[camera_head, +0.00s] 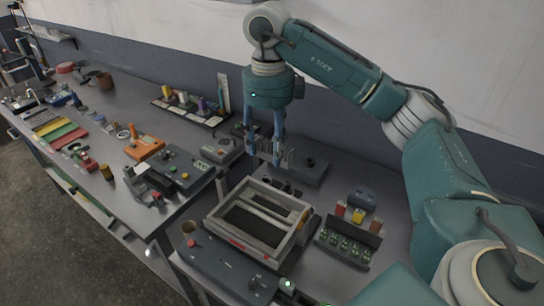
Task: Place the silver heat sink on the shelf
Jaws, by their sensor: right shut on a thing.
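My right gripper (264,150) comes down from the upper right, its blue fingers pointing at the bench. It is shut on a small grey finned block, which looks like the silver heat sink (268,152); the fingers partly cover it. The heat sink is in front of a flat dark grey device (302,172), and I cannot tell if it touches anything below. A narrow wall shelf (50,40) shows far off at the upper left. My left gripper is not in view.
A grey open-topped frame (298,238) with bars inside stands below the gripper. A green-celled tray (345,246) is to its right. An orange tool (144,148), a rack of coloured items (192,108) and several small parts crowd the left bench. A wall runs behind.

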